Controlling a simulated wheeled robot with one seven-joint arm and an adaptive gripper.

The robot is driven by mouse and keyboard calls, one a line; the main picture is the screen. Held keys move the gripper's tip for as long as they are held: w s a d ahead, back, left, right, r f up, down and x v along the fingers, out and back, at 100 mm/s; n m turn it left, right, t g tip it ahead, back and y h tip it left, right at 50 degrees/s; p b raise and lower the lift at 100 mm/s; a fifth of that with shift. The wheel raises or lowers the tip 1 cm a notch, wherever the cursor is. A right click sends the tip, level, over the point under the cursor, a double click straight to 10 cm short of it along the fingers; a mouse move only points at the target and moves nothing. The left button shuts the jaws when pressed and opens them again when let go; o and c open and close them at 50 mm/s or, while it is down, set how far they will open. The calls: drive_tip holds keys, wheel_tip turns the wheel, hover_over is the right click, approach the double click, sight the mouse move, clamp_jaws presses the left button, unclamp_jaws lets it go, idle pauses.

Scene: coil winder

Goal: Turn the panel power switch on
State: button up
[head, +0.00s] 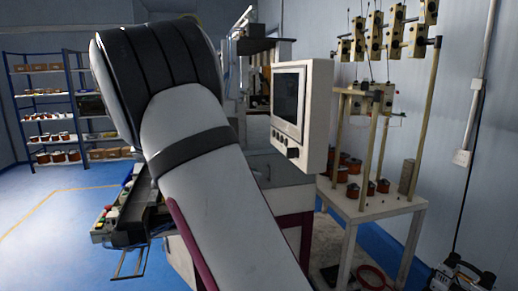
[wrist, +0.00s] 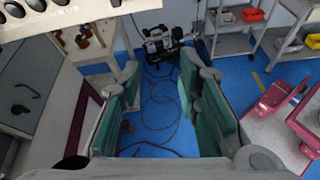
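The white control panel (head: 318,115) with a dark screen (head: 287,97) stands right of my arm in the head view. A row of small dark controls (head: 284,143) sits below the screen. I cannot tell which one is the power switch or how it is set. In the wrist view the panel's lower edge (wrist: 75,16) crosses the top left, with several black oval knobs (wrist: 37,5) on it. My gripper (wrist: 158,85) is open and empty, its green-padded fingers apart, below and right of the knobs and not touching them. In the head view my gripper is not visible.
A wooden-legged stand (head: 372,206) with copper spools and tensioners is right of the panel. Blue shelving (head: 48,108) stands far left. The wrist view shows a black-and-silver machine (wrist: 160,42) with cables on the blue floor, a grey cart (wrist: 236,42) and pink-and-white furniture (wrist: 270,120).

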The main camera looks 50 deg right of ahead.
sight(291, 153)
drive_tip(key=w+r+n+g+h, duration=0.2)
drive_tip(key=w+r+h, duration=0.1)
drive_tip(key=w+h, duration=0.15)
drive_tip(key=p+x, duration=0.4)
drive_tip(key=x, duration=1)
drive_tip(key=shift+d+f+y, duration=0.25)
drive_tip(key=shift+f+y, duration=0.05)
drive_tip(key=shift+y, duration=0.05)
clamp_jaws()
